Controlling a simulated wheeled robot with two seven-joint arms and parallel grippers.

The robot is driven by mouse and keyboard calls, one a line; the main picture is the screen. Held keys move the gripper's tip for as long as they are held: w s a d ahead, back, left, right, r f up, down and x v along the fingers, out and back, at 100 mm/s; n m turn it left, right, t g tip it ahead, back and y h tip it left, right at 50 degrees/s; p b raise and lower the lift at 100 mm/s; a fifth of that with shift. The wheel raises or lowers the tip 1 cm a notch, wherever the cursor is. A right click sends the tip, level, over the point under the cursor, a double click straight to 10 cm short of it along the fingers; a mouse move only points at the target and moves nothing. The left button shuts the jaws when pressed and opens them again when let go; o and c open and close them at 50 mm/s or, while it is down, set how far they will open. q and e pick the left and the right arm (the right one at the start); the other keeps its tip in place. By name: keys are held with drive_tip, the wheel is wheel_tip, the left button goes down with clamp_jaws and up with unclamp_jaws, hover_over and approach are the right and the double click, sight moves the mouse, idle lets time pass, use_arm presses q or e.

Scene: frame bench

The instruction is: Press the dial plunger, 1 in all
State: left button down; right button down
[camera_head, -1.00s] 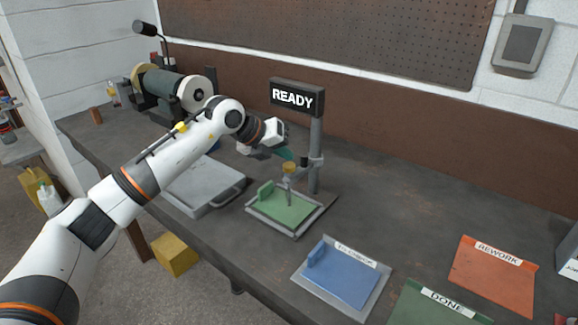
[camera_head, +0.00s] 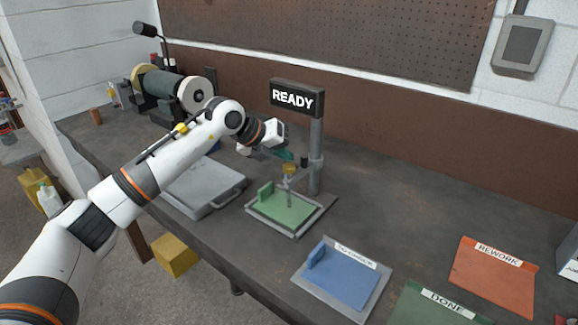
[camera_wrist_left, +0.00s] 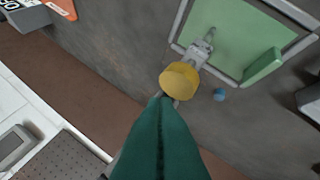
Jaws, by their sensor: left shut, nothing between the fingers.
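The dial plunger has a yellow cap (camera_head: 290,168) above a green plate on a stand. The cap also shows in the left wrist view (camera_wrist_left: 179,80), just beyond my fingertips. My left gripper (camera_head: 290,156) is shut and empty, its teal fingers close together. Its tips are at the cap's edge; I cannot tell whether they touch it. The green plate (camera_head: 284,209) lies in a grey tray below the plunger. A sign (camera_head: 297,98) on the stand's post reads READY. My right gripper is not in view.
A grey case (camera_head: 205,186) lies left of the stand. A blue mat (camera_head: 345,278), a green DONE mat (camera_head: 430,308) and an orange REWORK mat (camera_head: 493,278) lie to the right. A bench grinder (camera_head: 175,90) stands at the back left. The bench behind the mats is clear.

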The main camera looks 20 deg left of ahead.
sight(287, 166)
use_arm(q)
drive_tip(key=shift+f, duration=0.15)
idle(0.5)
drive_tip(key=shift+f+b, duration=0.3)
drive_tip(key=shift+f+b, duration=0.85)
drive_tip(key=shift+f, duration=0.4)
idle(1.1)
drive_tip(key=shift+r, duration=0.15)
drive_tip(key=shift+r+p, duration=1.05)
drive_tip(key=shift+r, duration=0.5)
drive_tip(key=shift+r+p, duration=1.6)
drive_tip(key=shift+r, duration=0.95)
